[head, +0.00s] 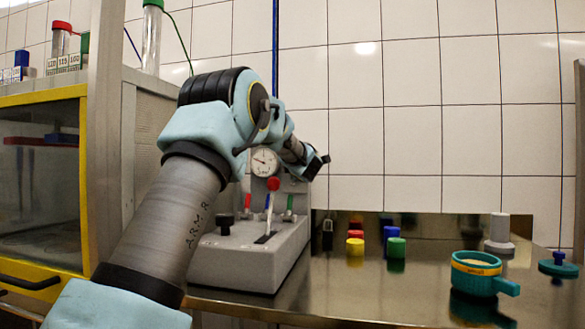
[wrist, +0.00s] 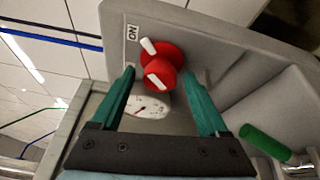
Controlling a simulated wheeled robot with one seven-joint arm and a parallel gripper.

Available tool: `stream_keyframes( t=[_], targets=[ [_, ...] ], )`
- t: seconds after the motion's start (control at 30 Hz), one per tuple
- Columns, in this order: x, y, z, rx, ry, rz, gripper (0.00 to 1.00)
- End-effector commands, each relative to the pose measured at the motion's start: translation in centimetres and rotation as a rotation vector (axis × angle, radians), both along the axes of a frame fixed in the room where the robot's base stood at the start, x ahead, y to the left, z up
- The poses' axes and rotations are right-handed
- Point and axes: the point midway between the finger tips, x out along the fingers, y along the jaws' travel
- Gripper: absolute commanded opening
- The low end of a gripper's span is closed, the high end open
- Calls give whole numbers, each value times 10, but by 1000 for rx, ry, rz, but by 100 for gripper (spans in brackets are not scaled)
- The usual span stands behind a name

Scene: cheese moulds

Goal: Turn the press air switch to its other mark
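The press air switch is a red round knob (wrist: 163,65) with white bars on it, on a grey panel in the wrist view. One white bar points towards the ON label (wrist: 132,33); a second lies across the knob's near face. In the head view my gripper (head: 318,165) is seen side-on, above the press console.
A dial gauge (head: 264,162) sits on the grey press console (head: 245,255). A green cylinder (wrist: 265,142) is near the right finger. On the metal bench (head: 360,300) stand coloured cylinders and a teal mould (head: 474,281). A yellow-framed cabinet (head: 84,180) is at left.

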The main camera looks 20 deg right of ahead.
Motion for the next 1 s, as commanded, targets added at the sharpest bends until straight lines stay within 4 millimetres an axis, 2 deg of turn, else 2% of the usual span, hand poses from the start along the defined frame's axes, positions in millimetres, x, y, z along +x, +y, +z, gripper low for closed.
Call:
stream_keyframes(
  t=[0.27, 0.37, 0.47, 0.8, 1.0],
  targets=[
    [-1, 0, 0, -1, 0, 0, 81],
    [-7, 0, 0, -1, 0, -1, 81],
    [-21, 2, 0, -1, 0, -1, 81],
    [-86, 9, 0, -1, 0, -2, 81],
    [-105, 12, 1, -1, 1, 0, 81]
  ],
)
